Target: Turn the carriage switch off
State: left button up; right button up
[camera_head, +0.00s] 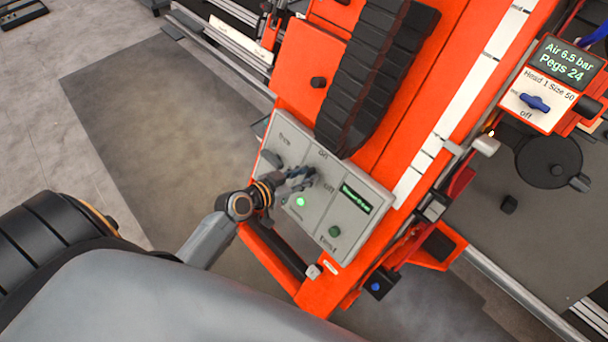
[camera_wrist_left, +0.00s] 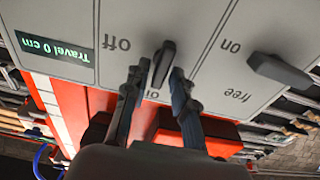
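The grey control panel (camera_head: 345,200) is on the orange machine, with "on" and "off" lettering around the dark carriage switch (camera_wrist_left: 163,64). In the left wrist view the panel appears upside down, with "off" left of the switch and "on" right. The switch handle stands nearly upright there, between the two words. My left gripper (camera_head: 303,178) is at the panel, its open fingers (camera_wrist_left: 159,76) on either side of the handle's lower end. The right fingertip is very close to it; contact is unclear. In the head view the gripper partly hides the switch. My right gripper is out of view.
A second dark knob (camera_wrist_left: 280,72) sits by "free", close to the gripper. The panel has a lit green lamp (camera_head: 299,202), a green button (camera_head: 335,231) and a "Travel 0 cm" display (camera_wrist_left: 55,47). A black cable chain (camera_head: 375,75) rises behind it.

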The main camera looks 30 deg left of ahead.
pick_arm(q)
grip_shut()
jog(key=shift+r+n, duration=0.1)
jog(key=shift+n, duration=0.3)
jog(key=shift+a+n+p, duration=0.1)
jog(key=shift+n+p, duration=0.75)
jog(key=shift+n, duration=0.25)
jog(key=n+y+p, duration=0.1)
jog(key=n+p, duration=0.2)
jog(key=n, duration=0.2)
jog(key=shift+w+a+n, duration=0.1)
jog(key=shift+a+n, duration=0.05)
jog(key=shift+n, duration=0.25)
jog(key=n+p, duration=0.3)
jog(key=n, duration=0.2)
jog(key=shift+a+n+y, duration=0.15)
jog(key=shift+n+y, duration=0.15)
jog(key=shift+f+n+g+p, duration=0.15)
jog(key=shift+n+p, duration=0.35)
jog(key=shift+n, duration=0.5)
jog(key=shift+f+n+g+p, duration=0.15)
jog(key=shift+n+p, duration=0.3)
jog(key=shift+n, duration=0.55)
